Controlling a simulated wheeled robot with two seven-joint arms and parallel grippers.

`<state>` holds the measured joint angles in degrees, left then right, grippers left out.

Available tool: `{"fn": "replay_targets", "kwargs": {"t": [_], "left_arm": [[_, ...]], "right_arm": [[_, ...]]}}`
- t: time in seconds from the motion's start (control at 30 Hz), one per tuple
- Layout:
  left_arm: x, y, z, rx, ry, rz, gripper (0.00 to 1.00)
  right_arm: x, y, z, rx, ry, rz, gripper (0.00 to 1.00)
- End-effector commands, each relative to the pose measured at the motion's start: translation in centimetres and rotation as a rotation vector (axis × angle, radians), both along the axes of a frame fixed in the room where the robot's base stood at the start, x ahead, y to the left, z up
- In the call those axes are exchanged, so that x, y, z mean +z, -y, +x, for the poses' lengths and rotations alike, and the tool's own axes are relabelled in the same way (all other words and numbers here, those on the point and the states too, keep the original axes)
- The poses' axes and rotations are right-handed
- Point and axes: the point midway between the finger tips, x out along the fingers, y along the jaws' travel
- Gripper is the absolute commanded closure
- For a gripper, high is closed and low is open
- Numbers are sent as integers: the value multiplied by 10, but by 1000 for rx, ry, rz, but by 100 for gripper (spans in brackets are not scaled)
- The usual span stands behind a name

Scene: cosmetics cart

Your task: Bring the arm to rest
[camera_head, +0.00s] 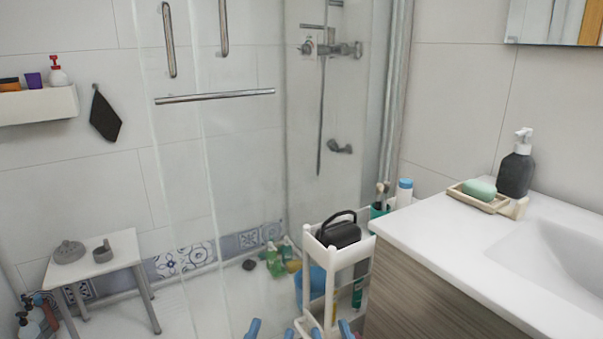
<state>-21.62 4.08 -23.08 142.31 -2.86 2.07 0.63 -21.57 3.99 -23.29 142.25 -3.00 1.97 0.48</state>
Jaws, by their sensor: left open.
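My left gripper (271,332) shows only as blue fingertips at the bottom edge of the head view. Its tips are apart with nothing seen between them, so it is open. The rest of both grippers and both arms is below the picture. The white cart (313,246) stands just beyond the fingertips, with a black case (338,232) on its top shelf.
A washbasin counter (425,222) closes off the right, with a soap dish (468,196) and a dark pump bottle (516,170). A glass shower screen (225,150) stands behind. A white stool (98,262) is at the left.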

Motion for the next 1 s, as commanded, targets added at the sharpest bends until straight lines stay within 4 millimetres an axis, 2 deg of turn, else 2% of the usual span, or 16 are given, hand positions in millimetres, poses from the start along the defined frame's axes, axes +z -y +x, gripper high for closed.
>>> {"fn": "replay_targets", "kwargs": {"t": [0.03, 0.23, 0.37, 0.47, 0.57, 0.7, 1.0], "left_arm": [[6, -1, 6, 4, -81, 26, 53], [-27, -7, 20, 12, -424, 136, 53], [-51, -14, 16, 14, -647, 203, 53], [-69, -22, 5, 13, -821, 253, 53], [-85, -30, -11, 10, -994, 302, 53], [-102, -45, -44, 1, -1236, 368, 53], [-115, -76, -129, -30, -1697, 483, 53]], "right_arm": [[6, 1, 6, -4, -81, -26, 64], [-27, 7, 20, -11, -424, -136, 64], [-51, 14, 16, -12, -647, -203, 64], [-69, 22, 5, -11, -820, -253, 64], [-85, 30, -11, -8, -994, -302, 64], [-102, 45, -44, 1, -1237, -368, 64], [-116, 76, -129, 34, -1697, -483, 64]]}}
